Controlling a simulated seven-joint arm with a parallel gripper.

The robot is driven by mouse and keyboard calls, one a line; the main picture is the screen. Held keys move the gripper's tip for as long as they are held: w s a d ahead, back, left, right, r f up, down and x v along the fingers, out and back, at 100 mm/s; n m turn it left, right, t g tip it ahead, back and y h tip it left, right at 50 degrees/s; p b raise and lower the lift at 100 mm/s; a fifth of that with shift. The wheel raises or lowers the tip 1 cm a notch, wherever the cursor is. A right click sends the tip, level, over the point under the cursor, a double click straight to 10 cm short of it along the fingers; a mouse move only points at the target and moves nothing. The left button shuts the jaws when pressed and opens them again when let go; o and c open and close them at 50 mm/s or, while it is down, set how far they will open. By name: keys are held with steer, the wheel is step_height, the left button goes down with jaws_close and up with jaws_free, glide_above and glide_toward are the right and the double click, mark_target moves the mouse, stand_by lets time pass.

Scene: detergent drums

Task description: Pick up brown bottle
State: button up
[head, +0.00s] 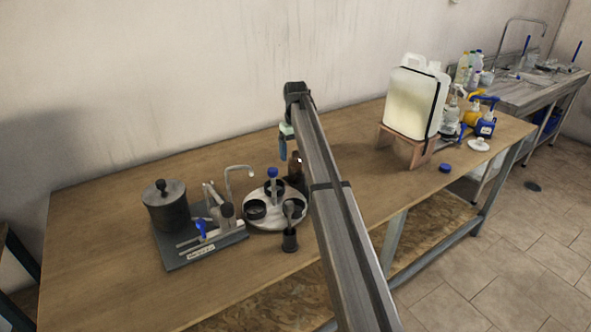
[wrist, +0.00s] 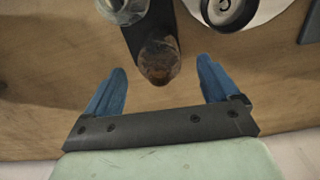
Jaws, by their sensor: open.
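The brown bottle (head: 296,163) stands on the wooden table beside the round white tray, partly hidden behind my arm in the head view. In the wrist view, its glossy brown rounded body (wrist: 159,60) shows between the two blue fingertips, with clear gaps to both fingers. My gripper (head: 284,154) hangs pointing down just left of the bottle's upper part in the head view. In the wrist view my gripper (wrist: 162,70) is open with nothing held. I cannot tell the exact height of the fingers relative to the bottle.
A round white tray (head: 262,224) with dark cups is close by. A grey plate with a lidded dark pot (head: 167,207) and a tap stands left. A pale canister (head: 412,100) sits on a wooden stand at right. The table's left end is clear.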

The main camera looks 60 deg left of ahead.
mark_target(295, 157)
step_height(295, 157, down, 4)
steer(key=shift+a+f, duration=0.1)
steer(key=shift+f, duration=0.15)
steer(key=c, duration=1.1)
steer(key=shift+r, duration=0.15)
